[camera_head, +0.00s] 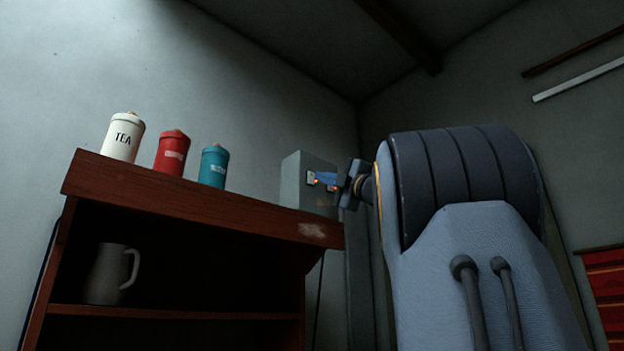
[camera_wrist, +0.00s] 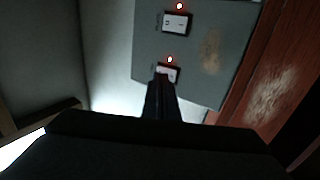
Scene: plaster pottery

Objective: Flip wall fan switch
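A grey switch box (camera_head: 292,180) stands at the right end of the wooden shelf in the head view. In the wrist view the box (camera_wrist: 205,75) carries two white rocker switches, each with a small glowing red light beside it. The upper switch (camera_wrist: 175,23) is in clear view. The lower switch (camera_wrist: 172,71) is partly hidden behind my fingertips. My gripper (camera_head: 320,178) reaches from the right to the front of the box. In the wrist view my gripper (camera_wrist: 162,80) looks shut and empty, its tips at the lower switch. I cannot tell if they touch it.
The reddish wooden shelf (camera_head: 190,195) lies just below and left of the box. White (camera_head: 123,138), red (camera_head: 171,154) and teal (camera_head: 214,167) canisters stand on top. A wall corner is close behind the box.

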